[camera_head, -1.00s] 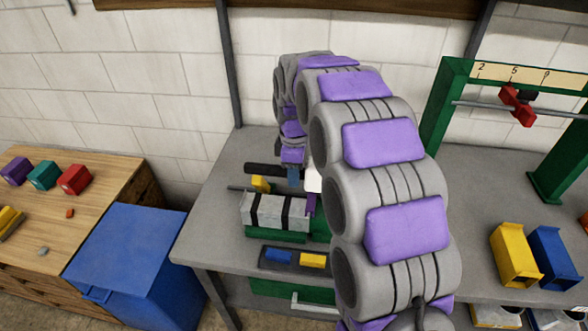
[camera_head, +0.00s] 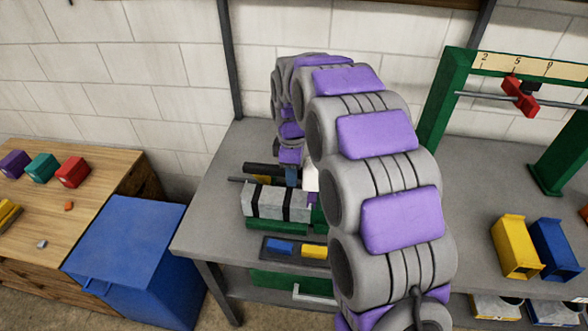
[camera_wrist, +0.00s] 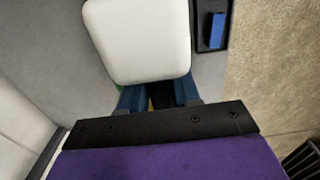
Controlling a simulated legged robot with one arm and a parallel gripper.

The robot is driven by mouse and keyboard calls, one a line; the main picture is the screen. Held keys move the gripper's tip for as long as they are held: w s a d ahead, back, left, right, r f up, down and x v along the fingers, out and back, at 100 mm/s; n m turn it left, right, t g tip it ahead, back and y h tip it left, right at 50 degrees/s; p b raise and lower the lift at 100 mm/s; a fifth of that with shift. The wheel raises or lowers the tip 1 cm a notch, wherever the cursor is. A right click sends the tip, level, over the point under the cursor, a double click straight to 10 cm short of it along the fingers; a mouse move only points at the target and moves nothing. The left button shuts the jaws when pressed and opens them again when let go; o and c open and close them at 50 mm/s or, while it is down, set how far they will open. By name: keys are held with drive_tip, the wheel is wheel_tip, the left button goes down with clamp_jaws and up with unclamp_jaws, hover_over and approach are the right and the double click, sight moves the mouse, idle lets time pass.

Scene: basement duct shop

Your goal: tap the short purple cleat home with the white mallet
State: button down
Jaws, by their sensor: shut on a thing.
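The white mallet (camera_head: 311,179) is in my gripper (camera_head: 292,176). Its pale square head (camera_wrist: 138,40) fills the upper middle of the wrist view, in front of the blue fingers (camera_wrist: 160,95). The fingers are shut on the mallet's handle, which is mostly hidden by the head. A small purple piece (camera_head: 312,198), seemingly the short cleat, shows just under the mallet head, right of the grey duct piece. My arm hides its right side and I cannot tell whether the mallet touches it. The cleat does not show in the wrist view.
The grey duct piece with black bands (camera_head: 262,202) lies on a green base on the grey bench (camera_head: 215,205). In front is a dark tray (camera_head: 296,257) with blue and yellow blocks. Yellow (camera_head: 514,247) and blue (camera_head: 556,250) bins and a green frame (camera_head: 440,105) stand right.

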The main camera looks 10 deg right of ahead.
drive_tip(key=shift+a, duration=0.2)
drive_tip(key=shift+d+f, duration=0.15)
drive_tip(key=shift+f, duration=0.4)
wheel_tip(320, 180, down, 2)
drive_tip(key=shift+f, duration=0.15)
drive_tip(key=shift+r+p, duration=0.65)
drive_tip(key=shift+r, duration=0.8)
drive_tip(key=shift+r+p, duration=1.2)
drive_tip(key=shift+r, duration=0.85)
